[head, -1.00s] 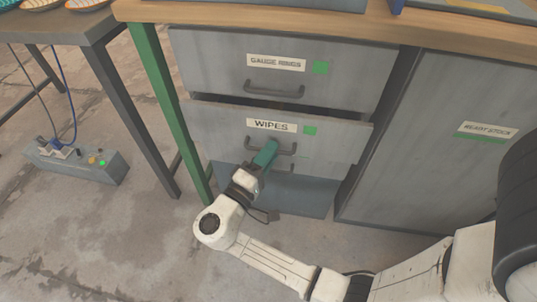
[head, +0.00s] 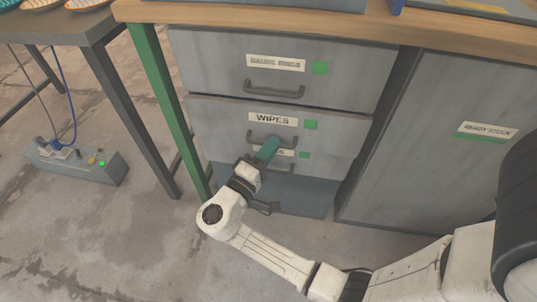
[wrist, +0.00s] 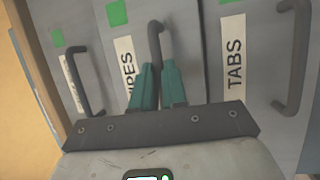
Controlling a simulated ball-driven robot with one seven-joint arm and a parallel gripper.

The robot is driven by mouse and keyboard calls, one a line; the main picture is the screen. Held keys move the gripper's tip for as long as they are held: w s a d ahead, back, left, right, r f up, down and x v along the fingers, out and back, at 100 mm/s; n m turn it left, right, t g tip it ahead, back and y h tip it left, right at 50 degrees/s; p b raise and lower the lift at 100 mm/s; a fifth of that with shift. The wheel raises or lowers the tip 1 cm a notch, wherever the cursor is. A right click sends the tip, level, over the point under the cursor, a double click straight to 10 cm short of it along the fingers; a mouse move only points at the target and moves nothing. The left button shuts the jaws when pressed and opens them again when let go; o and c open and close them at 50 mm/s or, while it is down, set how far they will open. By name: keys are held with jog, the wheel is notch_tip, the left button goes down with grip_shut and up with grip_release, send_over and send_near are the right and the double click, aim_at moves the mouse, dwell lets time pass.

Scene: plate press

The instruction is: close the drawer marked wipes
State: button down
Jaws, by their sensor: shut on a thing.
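The grey drawer marked WIPES (head: 220,122) is the middle one of the stack. The fingers partly cover the WIPES label (wrist: 127,65) there.
The drawer marked GAUGE RINGS (head: 220,65) above looks closed. A drawer marked TABS (wrist: 235,65) is below, partly behind my gripper. A READY STOCK cabinet door (head: 410,150) is at right. A green table leg (head: 155,85) and a power box (head: 90,162) stand at left.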

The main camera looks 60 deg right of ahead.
jog(key=shift+w+d, duration=0.2)
jog(key=shift+d, duration=0.3)
jog(key=shift+w+d, duration=0.2)
jog(key=shift+d, duration=0.3)
jog(key=c, duration=1.2)
grip_release()
jog(key=shift+d, duration=0.15)
jog(key=shift+o, duration=0.2)
jog(key=a+f+p, duration=0.1)
jog(key=a+f, duration=0.1)
jog(key=a, duration=0.8)
jog(key=shift+w+a+p, duration=0.25)
jog(key=shift+a+p, duration=0.05)
jog(key=shift+a, duration=0.05)
jog(key=shift+r, duration=0.1)
